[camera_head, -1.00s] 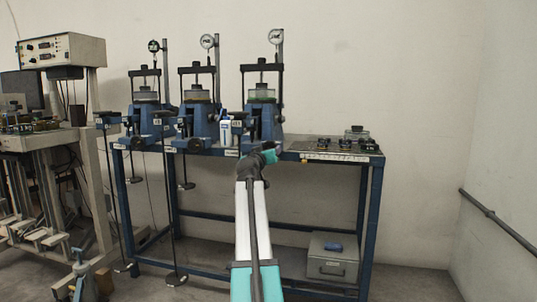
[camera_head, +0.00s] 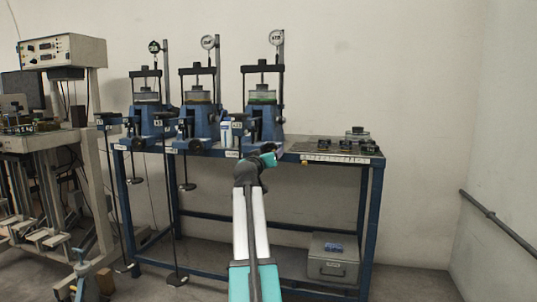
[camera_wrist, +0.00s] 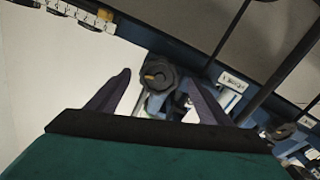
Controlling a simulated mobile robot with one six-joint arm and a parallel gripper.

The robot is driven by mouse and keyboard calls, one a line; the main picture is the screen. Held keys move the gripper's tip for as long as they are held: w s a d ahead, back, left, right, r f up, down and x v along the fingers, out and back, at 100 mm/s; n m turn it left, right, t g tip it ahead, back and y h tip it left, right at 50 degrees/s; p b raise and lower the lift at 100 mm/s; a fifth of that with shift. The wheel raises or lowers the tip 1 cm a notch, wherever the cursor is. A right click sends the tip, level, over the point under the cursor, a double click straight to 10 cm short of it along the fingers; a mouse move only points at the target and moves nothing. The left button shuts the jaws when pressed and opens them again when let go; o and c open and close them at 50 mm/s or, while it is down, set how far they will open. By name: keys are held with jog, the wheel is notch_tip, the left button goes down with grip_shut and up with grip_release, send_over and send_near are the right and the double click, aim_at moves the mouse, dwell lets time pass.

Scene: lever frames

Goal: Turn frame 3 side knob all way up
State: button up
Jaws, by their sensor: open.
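Three blue lever frames with dial gauges stand on a bench. The rightmost one (camera_head: 264,115) is closest to my gripper (camera_head: 272,156); I cannot read the labels well enough to confirm which is frame 3. In the wrist view, a black round knob (camera_wrist: 158,74) with an orange mark appears between and beyond the two dark fingertips of my gripper (camera_wrist: 156,80). The fingers are open, one on each side in the picture; I see no clear contact. In the head view my own arm and gripper hide this knob.
The blue bench (camera_head: 275,222) has a plate with small dark parts (camera_head: 335,157) at its right end. A white bottle (camera_head: 226,132) stands left of the rightmost frame. Another dark knob (camera_wrist: 281,131) shows at the wrist view's lower right. Hanging rods drop below the bench.

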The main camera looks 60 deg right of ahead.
jog(key=p+v, duration=0.3)
jog(key=v, duration=0.8)
dwell(0.3)
jog(key=shift+w, duration=0.1)
